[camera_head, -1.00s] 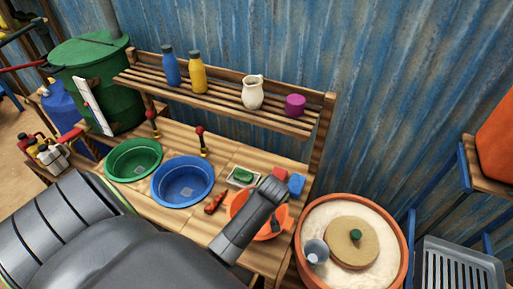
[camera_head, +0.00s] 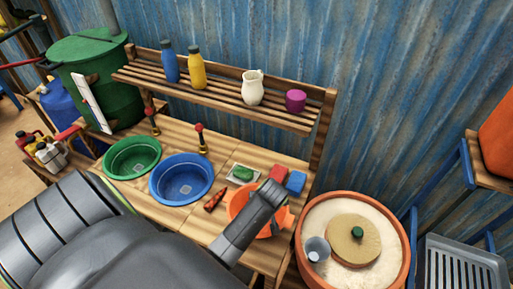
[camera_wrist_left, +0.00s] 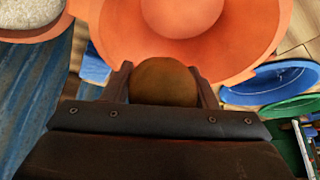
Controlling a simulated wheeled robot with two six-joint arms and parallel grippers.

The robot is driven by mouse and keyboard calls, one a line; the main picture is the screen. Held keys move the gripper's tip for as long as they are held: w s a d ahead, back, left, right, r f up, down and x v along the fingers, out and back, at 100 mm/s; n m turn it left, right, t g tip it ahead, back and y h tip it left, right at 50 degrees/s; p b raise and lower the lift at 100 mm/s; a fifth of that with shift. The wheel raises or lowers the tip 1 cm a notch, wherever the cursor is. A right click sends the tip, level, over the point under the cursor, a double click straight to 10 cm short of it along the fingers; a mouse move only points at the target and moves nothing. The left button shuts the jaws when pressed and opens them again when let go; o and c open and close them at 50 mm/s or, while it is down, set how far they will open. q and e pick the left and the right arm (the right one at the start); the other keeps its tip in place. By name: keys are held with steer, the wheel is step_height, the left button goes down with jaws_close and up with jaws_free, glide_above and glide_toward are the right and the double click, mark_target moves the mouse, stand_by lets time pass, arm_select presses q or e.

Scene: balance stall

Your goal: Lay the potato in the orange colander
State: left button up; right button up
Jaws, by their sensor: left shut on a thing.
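The orange colander (camera_head: 240,202) stands on the wooden counter, partly hidden behind my left arm in the head view. In the left wrist view the colander (camera_wrist_left: 125,35) fills the top middle, just beyond the fingertips. My left gripper (camera_wrist_left: 164,88) is shut on the brown potato (camera_wrist_left: 164,80), which sits between its two fingers near the colander's rim. I cannot tell how high the potato is above the colander. In the head view the potato and the fingers are hidden by my arm. My right gripper is not in view.
Left of the colander are a blue basin (camera_head: 207,190) and a green basin (camera_head: 112,170). Behind it lie a soap dish with a green item (camera_head: 243,174), a red block (camera_head: 278,174) and a blue block (camera_head: 296,182). A large sand-filled pot (camera_head: 310,215) stands at right.

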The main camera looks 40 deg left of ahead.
arm_select(q)
steer(key=shift+f+b, duration=1.1)
steer(key=shift+f, duration=1.15)
steer(key=shift+f+b, duration=1)
steer(key=shift+f, duration=0.5)
steer(key=o, duration=1.1)
steer(key=shift+r, duration=0.1)
